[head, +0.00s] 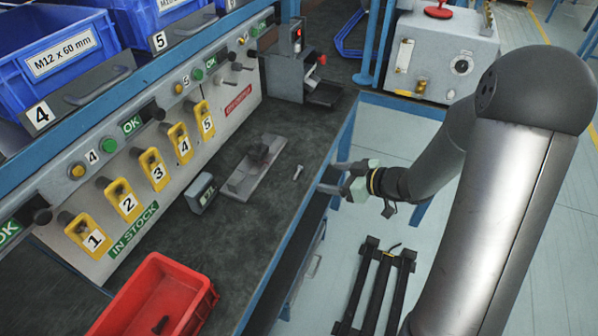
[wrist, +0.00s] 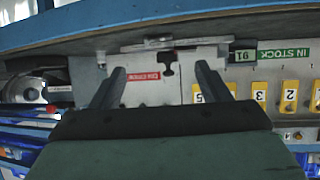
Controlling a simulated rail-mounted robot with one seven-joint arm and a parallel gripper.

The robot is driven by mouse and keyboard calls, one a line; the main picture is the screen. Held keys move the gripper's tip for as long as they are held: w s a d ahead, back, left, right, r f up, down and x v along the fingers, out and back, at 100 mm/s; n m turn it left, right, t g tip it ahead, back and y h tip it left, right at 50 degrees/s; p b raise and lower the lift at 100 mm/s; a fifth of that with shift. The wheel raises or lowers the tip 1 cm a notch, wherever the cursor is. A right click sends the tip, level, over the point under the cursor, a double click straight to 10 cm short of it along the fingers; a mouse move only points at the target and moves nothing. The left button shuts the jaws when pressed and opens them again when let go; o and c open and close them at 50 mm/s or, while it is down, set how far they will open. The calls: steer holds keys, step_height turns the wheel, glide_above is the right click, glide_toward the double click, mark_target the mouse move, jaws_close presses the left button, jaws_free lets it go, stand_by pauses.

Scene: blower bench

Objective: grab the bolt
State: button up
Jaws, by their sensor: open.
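A small silver bolt (head: 298,172) is on the dark bench top, near its right edge in the head view. What looks like the same bolt shows in the wrist view (wrist: 101,59), small and left of the fingers. My gripper (head: 328,178) is at the bench edge, to the right of the bolt and apart from it. In the wrist view the fingers (wrist: 158,78) are spread wide with nothing between them.
A red bin (head: 153,297) is at the front. A panel with numbered yellow holders (head: 158,168) borders the bench.

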mark_target(297, 172)
steer(key=x, duration=1)
steer(key=shift+w+a+f+b, duration=0.1)
steer(key=shift+w+a+b, duration=0.15)
steer(key=shift+w+b, duration=0.05)
steer(key=c, duration=1.1)
